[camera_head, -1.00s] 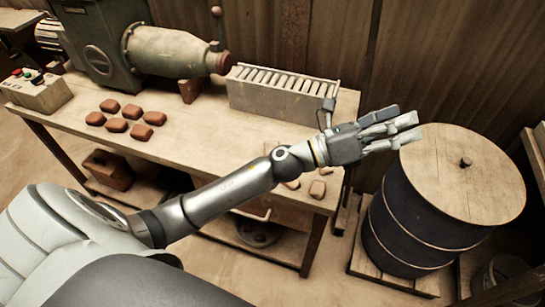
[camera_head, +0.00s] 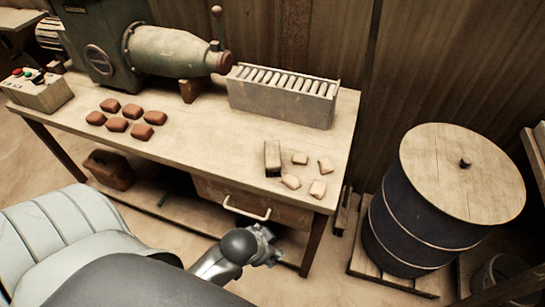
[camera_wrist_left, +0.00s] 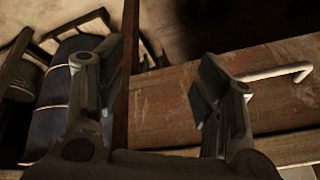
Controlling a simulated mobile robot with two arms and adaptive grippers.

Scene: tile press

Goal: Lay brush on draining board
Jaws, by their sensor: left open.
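A small block with a pale top and darker side, which may be the brush (camera_head: 272,158), stands on the right part of the workbench (camera_head: 215,140). I cannot make out bristles. A long grey box with a row of pale slats (camera_head: 283,95) stands at the bench's back edge; I cannot tell whether it is the draining board. My left gripper (camera_head: 268,252) is low in front of the bench, below and right of the drawer handle (camera_head: 247,211). In the left wrist view its fingers (camera_wrist_left: 155,100) are apart with nothing between them. My right gripper is not in view.
Several pale lumps (camera_head: 300,158) lie beside the block, and several red-brown ones (camera_head: 117,124) lie further left. A green machine (camera_head: 165,50) stands at the back. A lidded dark barrel (camera_head: 420,225) stands right of the bench. The bench's middle is clear.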

